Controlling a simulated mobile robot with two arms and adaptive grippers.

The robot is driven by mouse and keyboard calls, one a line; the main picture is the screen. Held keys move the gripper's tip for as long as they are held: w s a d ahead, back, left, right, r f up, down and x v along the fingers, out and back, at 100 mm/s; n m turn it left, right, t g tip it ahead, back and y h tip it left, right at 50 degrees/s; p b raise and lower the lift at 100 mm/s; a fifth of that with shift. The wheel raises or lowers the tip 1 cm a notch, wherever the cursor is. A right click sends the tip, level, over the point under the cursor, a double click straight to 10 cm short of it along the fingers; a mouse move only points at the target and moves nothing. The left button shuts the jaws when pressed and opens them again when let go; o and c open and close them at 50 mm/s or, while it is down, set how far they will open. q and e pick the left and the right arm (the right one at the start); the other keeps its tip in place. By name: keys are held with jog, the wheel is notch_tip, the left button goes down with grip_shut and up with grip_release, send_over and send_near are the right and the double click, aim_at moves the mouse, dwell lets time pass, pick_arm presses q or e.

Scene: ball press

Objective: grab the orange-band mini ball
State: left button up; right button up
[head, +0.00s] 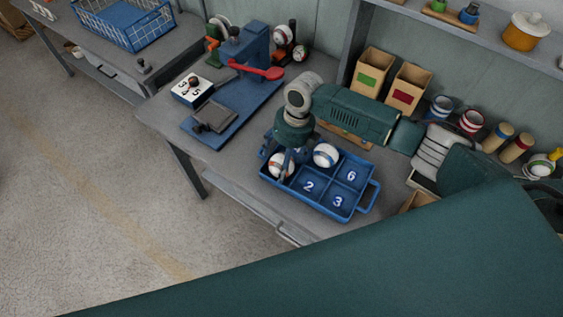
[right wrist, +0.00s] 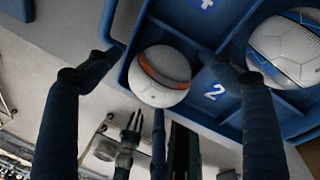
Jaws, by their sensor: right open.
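The orange-band mini ball (head: 274,170) is white and sits in a front-left compartment of the blue tray (head: 364,204), partly hidden by my right gripper (head: 288,158) in the head view. In the right wrist view the same ball (right wrist: 160,82) shows its orange band between the two dark fingers of my right gripper (right wrist: 168,64). These fingers are open, one on each side of the ball; I cannot tell whether either touches it. My left gripper is not in view.
Another white ball (head: 326,154) with blue markings lies in a back compartment. Compartments numbered 2, 3 and 6 look empty. A blue press (head: 247,85) with a red lever (head: 262,72) stands at the left. Two cardboard boxes (head: 374,70) (head: 408,88) stand behind the tray.

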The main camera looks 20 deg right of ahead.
jog(key=shift+c, duration=0.3)
jog(key=c, duration=1.1)
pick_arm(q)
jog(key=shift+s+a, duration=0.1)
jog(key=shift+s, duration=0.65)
pick_arm(e)
jog(key=shift+c, duration=0.2)
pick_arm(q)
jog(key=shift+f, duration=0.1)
pick_arm(e)
jog(key=shift+r, duration=0.1)
